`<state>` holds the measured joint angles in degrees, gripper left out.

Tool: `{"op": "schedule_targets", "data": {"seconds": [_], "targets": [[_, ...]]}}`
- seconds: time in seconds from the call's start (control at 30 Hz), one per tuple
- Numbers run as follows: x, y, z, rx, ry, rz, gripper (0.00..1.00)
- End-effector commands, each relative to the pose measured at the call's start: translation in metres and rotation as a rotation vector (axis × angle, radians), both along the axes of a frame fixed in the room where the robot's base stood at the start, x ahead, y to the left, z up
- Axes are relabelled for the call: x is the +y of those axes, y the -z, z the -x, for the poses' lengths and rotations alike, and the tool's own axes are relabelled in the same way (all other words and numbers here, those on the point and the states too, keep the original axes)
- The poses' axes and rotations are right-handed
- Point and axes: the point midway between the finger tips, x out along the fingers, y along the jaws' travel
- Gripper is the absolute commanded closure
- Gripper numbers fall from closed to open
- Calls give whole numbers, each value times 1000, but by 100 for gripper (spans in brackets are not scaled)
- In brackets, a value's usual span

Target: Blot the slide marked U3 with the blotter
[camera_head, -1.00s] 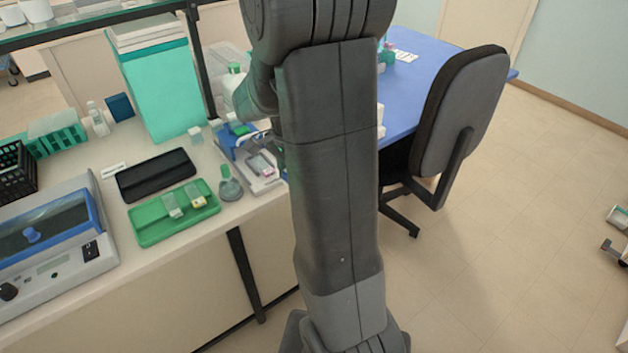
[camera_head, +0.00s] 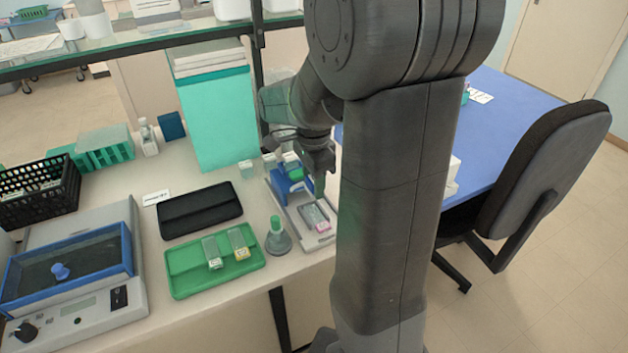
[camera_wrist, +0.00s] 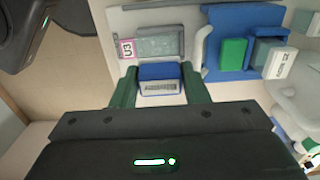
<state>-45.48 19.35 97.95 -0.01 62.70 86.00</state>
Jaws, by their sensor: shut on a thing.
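The slide marked U3 (camera_wrist: 155,47) lies flat on a pale tray, its pink label at the left in the wrist view. In the head view this slide (camera_head: 314,215) shows its pink end toward the front. My gripper (camera_wrist: 160,77) is shut on a blue and white block, which looks like the blotter (camera_wrist: 160,71). The blotter's white face bears small print, and the block sits just below the slide in the wrist view. I cannot tell whether they touch. In the head view my gripper (camera_head: 318,180) is above the tray's back, and the blotter is hidden.
A blue holder with a green block (camera_wrist: 232,53) stands right of the slide in the wrist view. A teal box stands behind.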

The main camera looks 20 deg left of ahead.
Motion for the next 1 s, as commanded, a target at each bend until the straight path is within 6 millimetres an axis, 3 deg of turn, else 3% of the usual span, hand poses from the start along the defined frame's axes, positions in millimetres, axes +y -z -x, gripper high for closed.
{"op": "schedule_targets", "data": {"seconds": [0.27, 0.73, 1.0], "targets": [[0, 8, 0, 0, 0, 0, 75], [0, 51, 0, 0, 0, 0, 75], [0, 60, 0, -1, 0, -1, 75]]}}
